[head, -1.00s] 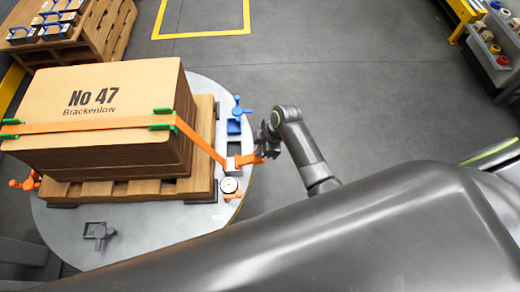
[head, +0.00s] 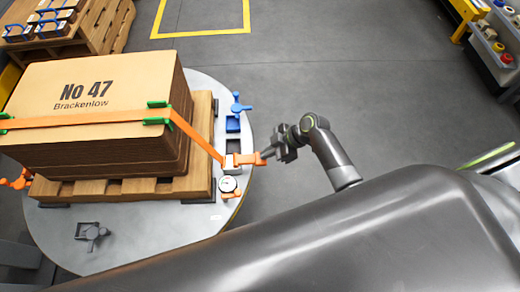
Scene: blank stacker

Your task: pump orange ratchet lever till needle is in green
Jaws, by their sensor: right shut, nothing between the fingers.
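The orange ratchet lever (head: 249,159) sticks out to the right from the grey ratchet body at the right edge of the round table. An orange strap (head: 200,138) runs from the ratchet up over the stack of cardboard. The round white gauge (head: 228,184) sits just below the ratchet; its needle and green zone are too small to read. My right gripper (head: 266,153) is shut and empty, its fingertips at the lever's outer end. I cannot tell whether they touch it. My left gripper is not in view.
The cardboard stack (head: 95,90) marked No 47 stands on a wooden pallet (head: 201,150) on the grey round table (head: 150,230). A blue clamp (head: 236,108) and a grey clamp (head: 92,233) sit on the table. Open floor lies to the right.

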